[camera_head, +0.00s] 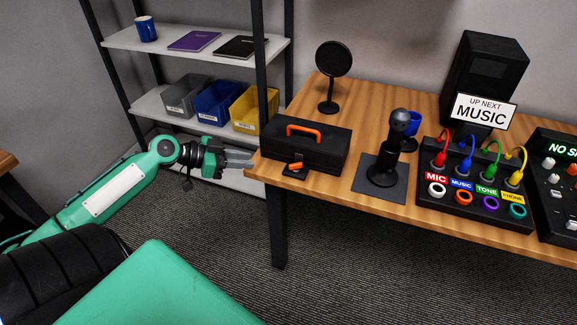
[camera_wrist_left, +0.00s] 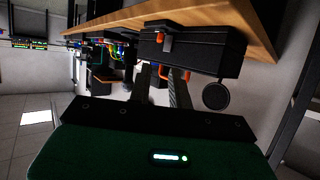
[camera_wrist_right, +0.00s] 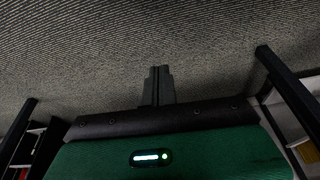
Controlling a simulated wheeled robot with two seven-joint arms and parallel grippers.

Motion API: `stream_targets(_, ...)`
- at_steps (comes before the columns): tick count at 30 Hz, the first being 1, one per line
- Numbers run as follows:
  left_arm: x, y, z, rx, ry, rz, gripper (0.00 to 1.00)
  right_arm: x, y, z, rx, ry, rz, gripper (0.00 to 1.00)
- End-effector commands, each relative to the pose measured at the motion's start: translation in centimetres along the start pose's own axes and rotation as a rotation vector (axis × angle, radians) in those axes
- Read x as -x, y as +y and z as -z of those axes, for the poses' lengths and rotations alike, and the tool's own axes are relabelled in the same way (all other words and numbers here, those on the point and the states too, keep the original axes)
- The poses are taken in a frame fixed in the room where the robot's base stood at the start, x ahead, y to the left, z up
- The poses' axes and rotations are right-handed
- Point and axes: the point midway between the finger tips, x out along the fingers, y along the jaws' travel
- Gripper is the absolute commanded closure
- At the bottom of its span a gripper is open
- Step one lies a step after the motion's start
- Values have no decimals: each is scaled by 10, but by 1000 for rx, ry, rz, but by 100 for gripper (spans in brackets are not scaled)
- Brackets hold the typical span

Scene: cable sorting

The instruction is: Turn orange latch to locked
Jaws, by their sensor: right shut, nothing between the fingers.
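The small orange latch (camera_head: 296,165) sits at the lower front of a black case (camera_head: 325,152) with an orange handle (camera_head: 304,130). The case stands on the left end of the wooden table. In the left wrist view the latch (camera_wrist_left: 161,38) shows as an orange spot on the black case (camera_wrist_left: 205,52). My left gripper (camera_head: 250,159) is open and empty, just left of the table edge and apart from the latch. Its two fingers also show in the left wrist view (camera_wrist_left: 161,90). My right gripper (camera_wrist_right: 158,75) is shut and empty above the carpet, out of the head view.
The wooden table (camera_head: 345,195) carries a microphone (camera_head: 385,170) on a dark mat, a round black disc on a stand (camera_head: 333,60), a cable panel (camera_head: 470,210) and a sign (camera_head: 482,111). Shelves with bins (camera_head: 215,105) stand behind my left arm.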

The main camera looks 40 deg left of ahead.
Motion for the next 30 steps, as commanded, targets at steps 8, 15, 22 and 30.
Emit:
stream_targets(8,-22,1,3,-5,4,-6,80,1,0,0,0,0,1,100)
stream_targets(15,-56,1,4,-6,4,-5,80,0,0,0,0,-1,0,100)
stream_targets(22,-86,1,4,-5,5,-4,80,-2,0,-1,0,-3,0,100)
stream_targets(30,-119,1,3,-3,5,-3,80,-8,0,-5,0,-14,0,100)
